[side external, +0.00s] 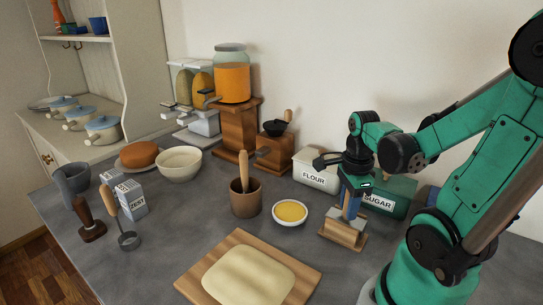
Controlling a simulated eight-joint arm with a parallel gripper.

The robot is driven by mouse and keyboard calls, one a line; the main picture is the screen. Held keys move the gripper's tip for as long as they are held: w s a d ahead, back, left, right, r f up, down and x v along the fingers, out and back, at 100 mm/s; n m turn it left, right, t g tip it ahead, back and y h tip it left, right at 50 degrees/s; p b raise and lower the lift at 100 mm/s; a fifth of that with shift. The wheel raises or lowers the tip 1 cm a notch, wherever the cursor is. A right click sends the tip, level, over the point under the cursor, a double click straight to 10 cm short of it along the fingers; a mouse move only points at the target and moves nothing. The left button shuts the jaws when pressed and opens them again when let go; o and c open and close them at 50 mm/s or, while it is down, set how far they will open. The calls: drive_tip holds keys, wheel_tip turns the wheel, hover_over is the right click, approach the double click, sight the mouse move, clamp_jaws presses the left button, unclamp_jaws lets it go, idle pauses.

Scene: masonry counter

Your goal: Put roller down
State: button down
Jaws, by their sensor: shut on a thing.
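My gripper (355,186) points down at the right of the counter, in front of the flour and sugar boxes. It is shut on the upright blue handle (350,207) of a tool that I take to be the roller. The handle's lower end is at a small wooden stand (343,234). I cannot tell whether the tool rests in the stand or hangs just above it. The roller's working end is not clearly visible. A flat slab of dough (248,276) lies on a wooden board (190,283) at the front.
The white flour box (316,172) and green sugar box (398,205) are close behind my gripper. Bare counter (180,220) lies left of the crock.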

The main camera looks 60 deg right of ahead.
drive_tip(key=c, duration=0.6)
unclamp_jaws()
drive_tip(key=shift+a+f, duration=0.15)
drive_tip(key=shift+a, duration=0.05)
wheel_tip(320, 180, up, 13)
drive_tip(key=shift+d+f, duration=0.1)
drive_tip(key=shift+w+n, duration=0.15)
drive_tip(key=shift+n, duration=0.15)
drive_tip(key=shift+w+a+f+n+t, duration=1)
drive_tip(key=shift+w+a+n, duration=0.95)
drive_tip(key=shift+n, duration=2.45)
drive_tip(key=shift+w+a+f+n+t, duration=0.55)
drive_tip(key=shift+w+a+n+t, duration=1.4)
drive_tip(key=shift+n, duration=2.45)
drive_tip(key=shift+w+a+f+n+t, duration=1)
drive_tip(key=shift+a+n, duration=1.6)
drive_tip(key=shift+n, duration=1.8)
drive_tip(key=shift+w+r+g, duration=0.2)
drive_tip(key=shift+w+g, duration=0.05)
drive_tip(key=shift+g, duration=0.1)
